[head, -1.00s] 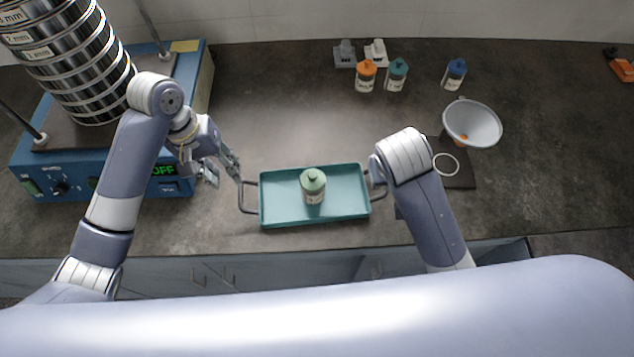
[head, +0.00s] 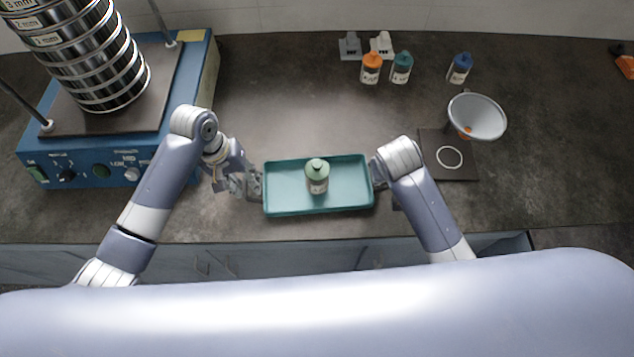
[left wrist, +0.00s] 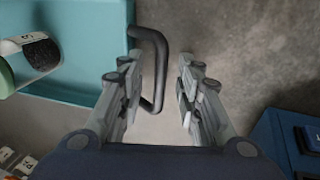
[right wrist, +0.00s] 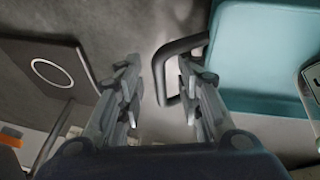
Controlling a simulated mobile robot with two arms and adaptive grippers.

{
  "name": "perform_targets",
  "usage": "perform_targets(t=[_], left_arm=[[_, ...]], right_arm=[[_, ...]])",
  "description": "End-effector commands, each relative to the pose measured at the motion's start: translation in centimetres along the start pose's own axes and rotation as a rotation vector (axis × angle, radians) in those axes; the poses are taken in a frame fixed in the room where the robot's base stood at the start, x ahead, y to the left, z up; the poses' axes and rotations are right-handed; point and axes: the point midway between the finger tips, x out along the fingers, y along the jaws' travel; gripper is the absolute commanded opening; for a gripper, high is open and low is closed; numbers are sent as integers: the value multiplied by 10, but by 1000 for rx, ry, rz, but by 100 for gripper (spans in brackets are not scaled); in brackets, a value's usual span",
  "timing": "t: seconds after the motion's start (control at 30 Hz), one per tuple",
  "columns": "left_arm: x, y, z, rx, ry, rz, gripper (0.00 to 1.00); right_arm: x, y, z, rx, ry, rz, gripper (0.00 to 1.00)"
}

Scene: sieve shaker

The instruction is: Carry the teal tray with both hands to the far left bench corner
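The teal tray (head: 345,198) lies on the bench near its front edge, with a green-capped bottle (head: 317,178) standing in it. My left gripper (head: 254,184) is at the tray's left end. In the left wrist view, the dark tray handle (left wrist: 160,70) lies between its open fingers (left wrist: 160,75), with a gap beside the bar. My right gripper (head: 378,172) is at the right end, partly hidden by my arm. In the right wrist view, the other handle (right wrist: 158,75) lies between its open fingers (right wrist: 157,78).
A blue sieve shaker (head: 110,172) with a sieve stack (head: 95,70) occupies the left side of the bench. Several bottles (head: 371,68) stand at the back. A funnel (head: 477,117) and dark plate (head: 462,168) are at the right. The bench behind the tray is clear.

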Motion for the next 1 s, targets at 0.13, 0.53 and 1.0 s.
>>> perform_targets(t=[0.13, 0.53, 1.0], left_arm=[[5, 0, 0, 0, 0, 0, 32], [4, 0, 0, 0, 0, 0, 0], [1, 1, 0, 0, 1, 1, 0]], right_arm=[[4, 0, 0, 0, 0, 0, 33], [4, 0, 0, 0, 0, 0, 0], [1, 1, -2, 1, 1, 0, 0]])
